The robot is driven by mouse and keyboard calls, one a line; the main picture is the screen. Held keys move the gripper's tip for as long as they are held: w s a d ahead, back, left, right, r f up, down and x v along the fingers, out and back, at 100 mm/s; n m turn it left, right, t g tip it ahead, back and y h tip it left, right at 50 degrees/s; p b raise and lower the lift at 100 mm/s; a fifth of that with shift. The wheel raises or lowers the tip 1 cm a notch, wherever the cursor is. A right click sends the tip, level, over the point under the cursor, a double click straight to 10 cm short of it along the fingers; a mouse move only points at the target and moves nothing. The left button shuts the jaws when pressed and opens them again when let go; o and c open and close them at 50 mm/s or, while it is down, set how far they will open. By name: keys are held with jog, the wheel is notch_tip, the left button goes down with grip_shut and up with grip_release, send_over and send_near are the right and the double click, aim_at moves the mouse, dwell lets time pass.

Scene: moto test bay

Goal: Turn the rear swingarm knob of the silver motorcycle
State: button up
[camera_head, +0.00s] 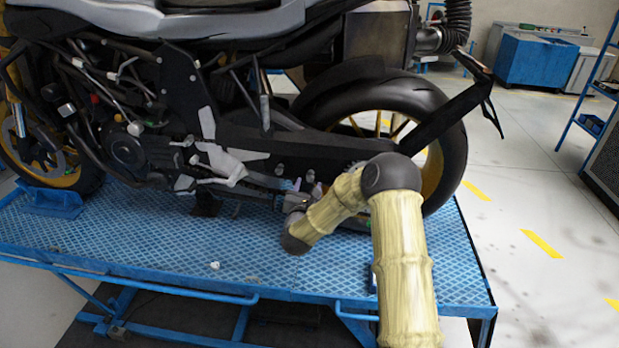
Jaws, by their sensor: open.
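The silver motorcycle (230,22) stands on a blue lift table, its front wheel at the left and rear wheel (455,150) at the right. Its dark rear swingarm (325,150) runs back to the rear wheel. My gripper (306,187) is open, low beside the swingarm and just left of my sleeved forearm. Small light parts show close to the fingertips; I cannot tell which of them is the swingarm knob or whether the fingers touch it. My forearm hides the swingarm's rear end and part of the rear wheel.
The blue patterned lift table (150,235) has bare room in front of the motorcycle. A small white piece (214,265) lies on it. An exhaust pipe (430,40) and a dark rear fender (450,112) jut out above my forearm. Blue cabinets (540,60) stand far back.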

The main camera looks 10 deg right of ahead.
aim_at(310, 180)
jog(key=shift+p+x, duration=0.35)
jog(key=shift+x, duration=1.35)
grip_shut()
jog(key=shift+f+n+b, duration=0.1)
jog(key=shift+n+b, duration=0.2)
jog(key=shift+b, duration=0.3)
